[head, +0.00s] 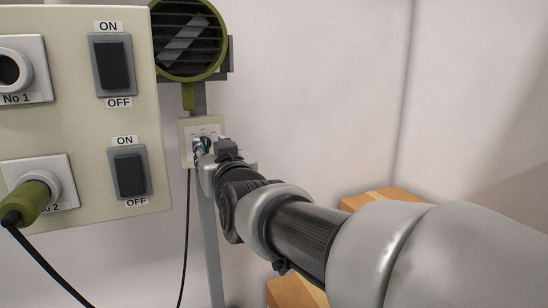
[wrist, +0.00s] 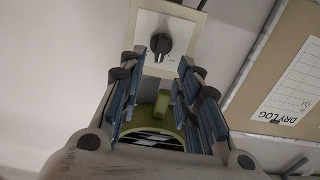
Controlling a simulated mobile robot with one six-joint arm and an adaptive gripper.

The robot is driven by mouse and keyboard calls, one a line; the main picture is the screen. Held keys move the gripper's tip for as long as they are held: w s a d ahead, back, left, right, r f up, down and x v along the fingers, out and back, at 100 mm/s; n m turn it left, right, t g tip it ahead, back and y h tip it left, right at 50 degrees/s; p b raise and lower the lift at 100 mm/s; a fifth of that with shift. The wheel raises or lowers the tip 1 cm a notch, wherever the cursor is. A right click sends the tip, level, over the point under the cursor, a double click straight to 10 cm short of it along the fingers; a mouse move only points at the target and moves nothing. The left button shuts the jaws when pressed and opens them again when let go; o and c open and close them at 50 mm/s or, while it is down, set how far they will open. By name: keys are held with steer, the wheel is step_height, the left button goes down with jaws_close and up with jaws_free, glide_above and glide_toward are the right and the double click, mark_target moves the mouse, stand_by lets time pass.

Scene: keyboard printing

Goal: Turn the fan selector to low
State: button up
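The fan selector is a dark knob (wrist: 161,44) on a cream plate (head: 185,130) below the green fan (head: 222,40). In the head view my gripper (head: 201,149) is in front of the plate and hides the knob. In the wrist view my gripper (wrist: 160,66) is open, its blue-sided fingers apart on either side of an empty gap. The knob shows just beyond the fingertips, roughly centred between them. I cannot tell from these views whether they touch it. The knob's pointer setting and the plate's labels are too small to read.
A panel (head: 75,120) with two ON/OFF switches and two sockets stands at left; a green plug (head: 32,199) is in the lower one. A black cable (head: 186,235) hangs below the plate. Wooden boxes (head: 385,196) stand at right. The wall right of the fan is bare.

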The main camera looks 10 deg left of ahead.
steer(key=v, duration=0.6)
stand_by(0.3)
steer(key=s+d+f+m+g+h+b, duration=0.2)
steer(key=s+d+f+g+h+b, duration=0.15)
steer(key=s+d+f, duration=0.6)
steer(key=s+d+f+m+g+h+b, duration=0.2)
steer(key=s+d+f+g+h, duration=0.15)
steer(key=d+f, duration=1.1)
steer(key=s+d+f+m+g+h+b, duration=0.2)
steer(key=s+d+f, duration=0.4)
steer(key=s+f, duration=0.4)
steer(key=shift+s+g+h, duration=0.3)
steer(key=shift+s+g, duration=0.3)
steer(key=shift+s, duration=0.15)
steer(key=shift+d, duration=0.1)
